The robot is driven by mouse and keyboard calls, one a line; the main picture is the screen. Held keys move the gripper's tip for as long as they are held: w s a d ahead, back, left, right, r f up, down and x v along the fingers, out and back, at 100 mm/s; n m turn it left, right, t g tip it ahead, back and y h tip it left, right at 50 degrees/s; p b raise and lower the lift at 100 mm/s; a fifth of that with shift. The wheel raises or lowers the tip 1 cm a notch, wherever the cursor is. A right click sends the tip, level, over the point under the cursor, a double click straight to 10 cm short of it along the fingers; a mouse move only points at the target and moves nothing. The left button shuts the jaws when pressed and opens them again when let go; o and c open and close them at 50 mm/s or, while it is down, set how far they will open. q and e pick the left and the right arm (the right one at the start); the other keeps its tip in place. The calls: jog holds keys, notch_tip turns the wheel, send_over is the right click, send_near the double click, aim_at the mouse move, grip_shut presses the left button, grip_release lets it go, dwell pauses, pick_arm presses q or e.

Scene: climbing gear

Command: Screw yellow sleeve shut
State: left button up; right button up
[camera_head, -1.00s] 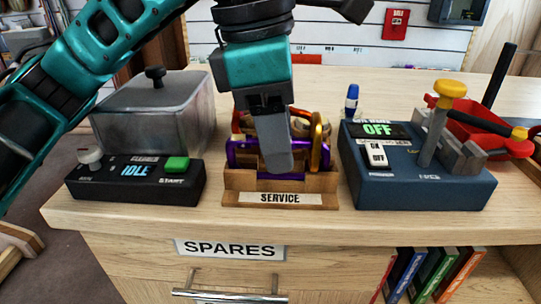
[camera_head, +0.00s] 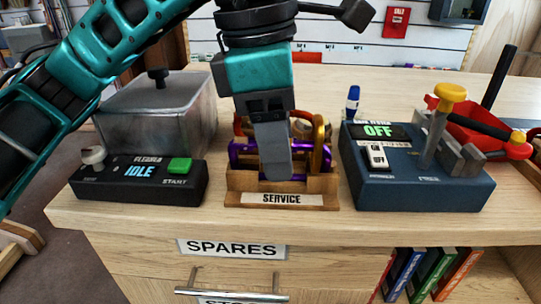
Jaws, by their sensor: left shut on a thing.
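A wooden holder (camera_head: 240,201) labelled SERVICE stands at the front middle of the bench. In it are a purple carabiner (camera_head: 241,154), a golden-yellow one (camera_head: 320,140) on the right and an orange-red one (camera_head: 240,125) behind. My left gripper (camera_head: 276,170) reaches down into the holder from above, its grey finger in front of the purple carabiner. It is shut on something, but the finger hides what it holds. I cannot tell which sleeve is the yellow one. My right gripper is not in view.
A cleaner box (camera_head: 137,182) reading IDLE, with a grey tank (camera_head: 158,115), stands left. A blue machine (camera_head: 420,185) reading OFF, with a yellow-knobbed lever, stands right. A blue marker (camera_head: 352,103) stands behind it. The SPARES drawer (camera_head: 140,254) is below.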

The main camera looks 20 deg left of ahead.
pick_arm(q)
jog(key=shift+s+d+r+p, duration=0.1)
jog(key=shift+d+p, duration=0.1)
jog(key=shift+p, duration=0.1)
jog(key=shift+w+r, duration=0.15)
jog(key=shift+w, duration=0.05)
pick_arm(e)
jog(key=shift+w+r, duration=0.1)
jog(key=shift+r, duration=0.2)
pick_arm(q)
jog(key=shift+d, duration=0.1)
jog(key=shift+w, duration=0.2)
jog(key=shift+w+a+r, duration=0.1)
jog(key=shift+w+a, duration=0.15)
jog(key=shift+w, duration=0.45)
notch_tip(320, 180, up, 10)
jog(key=p, duration=0.8)
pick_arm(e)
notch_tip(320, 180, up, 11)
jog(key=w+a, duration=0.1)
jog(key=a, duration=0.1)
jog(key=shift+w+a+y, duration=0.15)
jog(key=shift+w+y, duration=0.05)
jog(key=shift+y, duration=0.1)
